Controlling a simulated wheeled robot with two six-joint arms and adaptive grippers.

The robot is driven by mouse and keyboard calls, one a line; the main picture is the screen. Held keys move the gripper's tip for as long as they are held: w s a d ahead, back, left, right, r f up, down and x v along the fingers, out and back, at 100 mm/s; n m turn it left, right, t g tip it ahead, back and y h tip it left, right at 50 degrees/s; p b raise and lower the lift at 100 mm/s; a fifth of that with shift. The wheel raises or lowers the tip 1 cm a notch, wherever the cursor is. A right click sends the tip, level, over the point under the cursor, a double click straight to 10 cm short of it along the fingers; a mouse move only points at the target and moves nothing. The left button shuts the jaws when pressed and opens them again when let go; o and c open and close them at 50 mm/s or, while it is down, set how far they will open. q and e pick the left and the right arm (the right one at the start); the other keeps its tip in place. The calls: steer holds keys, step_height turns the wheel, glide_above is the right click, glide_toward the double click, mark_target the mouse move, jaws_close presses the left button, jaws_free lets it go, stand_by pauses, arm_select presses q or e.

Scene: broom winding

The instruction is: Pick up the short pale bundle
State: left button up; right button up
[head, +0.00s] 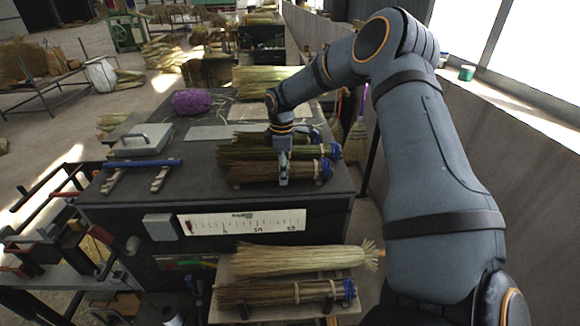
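A pale straw bundle (300,259) with a loose, flared right end lies on the low shelf in front of the table. A darker brown bundle (270,293) with a blue-bound end lies just in front of it. Several bundles (250,170) with blue-bound right ends lie side by side on the dark table. My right gripper (283,179) points down at the nearest of these table bundles, near its middle, and hides part of it. I cannot tell whether its fingers are open or whether they touch the bundle. My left gripper is not in view.
A grey scale (142,140), a blue bar (140,163) and a purple twine ball (192,102) are on the table's left side. A yellow-green bundle (262,79) lies at the back. A white ruler plate (245,222) is on the table's front. A wall runs along the right.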

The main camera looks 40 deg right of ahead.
steer(key=shift+w+f, duration=0.1)
steer(key=shift+w, duration=0.05)
steer(key=shift+w+a, duration=0.1)
steer(key=shift+w, duration=0.05)
steer(key=shift+c, duration=0.5)
steer(key=c, duration=0.7)
steer(key=shift+c, duration=2.4)
steer(key=shift+w, duration=0.1)
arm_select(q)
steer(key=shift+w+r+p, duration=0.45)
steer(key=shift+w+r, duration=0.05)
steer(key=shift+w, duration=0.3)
arm_select(e)
step_height(320, 180, up, 10)
